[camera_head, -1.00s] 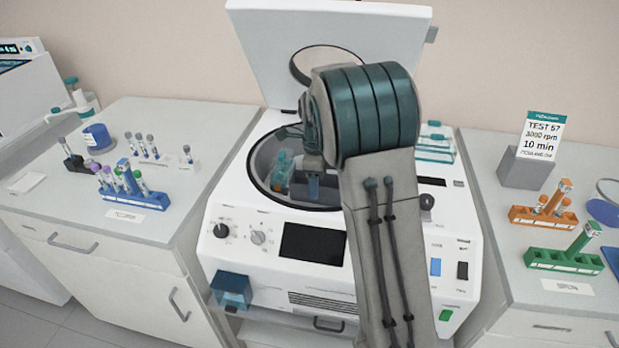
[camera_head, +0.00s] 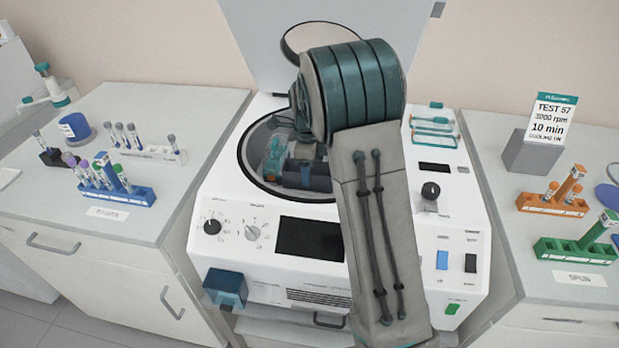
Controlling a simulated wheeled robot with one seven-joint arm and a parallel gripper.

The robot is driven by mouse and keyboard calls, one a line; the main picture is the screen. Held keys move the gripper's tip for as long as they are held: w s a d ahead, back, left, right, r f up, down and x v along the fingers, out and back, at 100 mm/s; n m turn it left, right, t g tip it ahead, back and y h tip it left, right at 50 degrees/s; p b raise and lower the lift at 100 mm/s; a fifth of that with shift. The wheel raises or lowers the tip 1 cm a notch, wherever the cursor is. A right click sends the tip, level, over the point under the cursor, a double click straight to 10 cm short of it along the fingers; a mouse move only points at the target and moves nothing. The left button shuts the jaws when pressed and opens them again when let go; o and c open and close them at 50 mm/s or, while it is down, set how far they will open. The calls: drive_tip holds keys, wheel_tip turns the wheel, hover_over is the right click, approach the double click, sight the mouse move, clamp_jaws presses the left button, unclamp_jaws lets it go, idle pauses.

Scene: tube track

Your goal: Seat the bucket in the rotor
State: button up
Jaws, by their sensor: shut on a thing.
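The centrifuge (camera_head: 222,258) stands in the middle with its lid (camera_head: 255,50) raised. Its round bowl (camera_head: 250,172) is open. In the bowl, a teal bucket (camera_head: 275,155) shows at the left. My arm hides the right part of the bowl and most of the rotor. I cannot tell whether the bucket touches the rotor.
A blue rack (camera_head: 135,193) with tubes and a white rack (camera_head: 160,153) stand on the left counter. Orange (camera_head: 552,206) and green (camera_head: 575,250) racks and a sign (camera_head: 550,118) stand on the right counter.

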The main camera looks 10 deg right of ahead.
sight(308, 189)
drive_tip(key=shift+d+f+b, duration=0.1)
drive_tip(key=shift+f+b, duration=1.75)
drive_tip(key=shift+f, duration=1.25)
drive_tip(key=shift+f, duration=0.45)
drive_tip(key=shift+f, duration=0.3)
drive_tip(key=shift+f, duration=0.1)
drive_tip(key=shift+f+b, duration=0.6)
drive_tip(key=shift+f, duration=0.1)
drive_tip(key=shift+f, duration=0.3)
drive_tip(key=shift+f, duration=0.2)
drive_tip(key=shift+s+f+b, duration=0.1)
drive_tip(key=shift+f+b, duration=0.15)
drive_tip(key=shift+b, duration=0.1)
